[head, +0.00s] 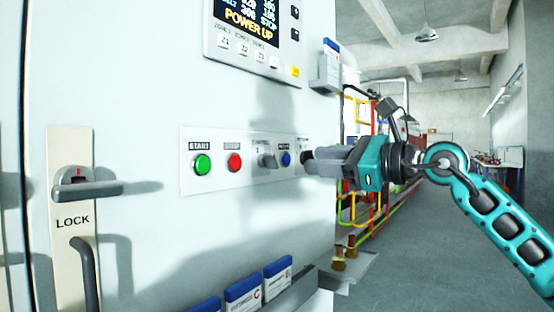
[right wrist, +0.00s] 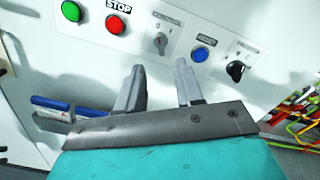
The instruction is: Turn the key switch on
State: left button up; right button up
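The control panel strip (head: 215,180) on the light cabinet carries a row of controls. Between the red STOP button and the blue button sits a grey switch that looks like the key switch (head: 266,160); in the right wrist view it (right wrist: 160,42) has a light round face and small position marks. My right gripper (head: 312,165) is in front of the strip's right end, partly hiding the black selector there. In the right wrist view its two fingers (right wrist: 160,82) are apart with nothing between them, pointing toward the strip between the key switch and blue button. My left gripper is out of view.
The green START button (head: 202,165), red STOP button (head: 234,162), blue button (head: 286,158) and black selector (right wrist: 235,70) flank the switch. A LOCK handle (head: 85,190) juts out at left. Blue-and-white boxes (head: 243,294) sit below. A display (head: 253,30) is above.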

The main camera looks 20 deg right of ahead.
aim_at(275, 159)
jog(key=p+x, duration=0.1)
jog(key=x, duration=0.9)
grip_shut()
